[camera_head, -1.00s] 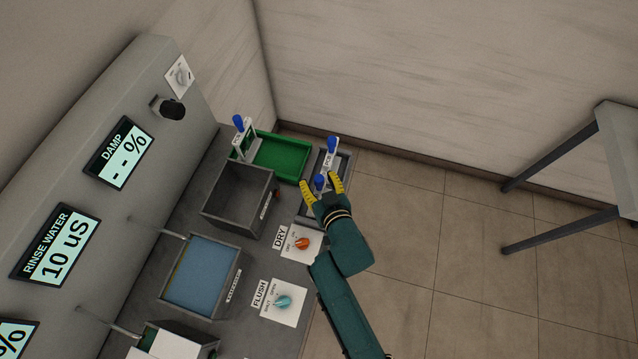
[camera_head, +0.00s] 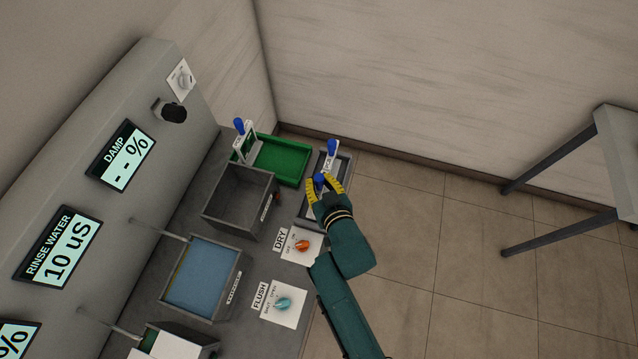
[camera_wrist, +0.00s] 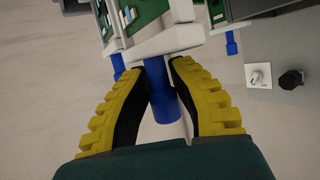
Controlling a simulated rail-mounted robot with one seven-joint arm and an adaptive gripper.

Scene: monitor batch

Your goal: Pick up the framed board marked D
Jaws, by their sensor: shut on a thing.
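My gripper (camera_head: 326,184) has its yellow fingers closed on the blue handle (camera_head: 319,180) of a framed board at the front end of the grey tray (camera_head: 307,222). In the wrist view, this blue handle (camera_wrist: 163,95) is between the two fingers, with the board's white frame (camera_wrist: 170,42) beyond it. The letter on this board cannot be read. A second blue-handled board (camera_head: 331,155) stands at the far end of the same tray. A third (camera_head: 241,140) stands beside the green tray.
The green tray (camera_head: 290,160) is left of the grey tray. An open dark basin (camera_head: 236,196) and a water-filled basin (camera_head: 203,275) line the bench. The DRY knob (camera_head: 302,245) and FLUSH knob (camera_head: 283,304) are near my arm. Open floor lies to the right.

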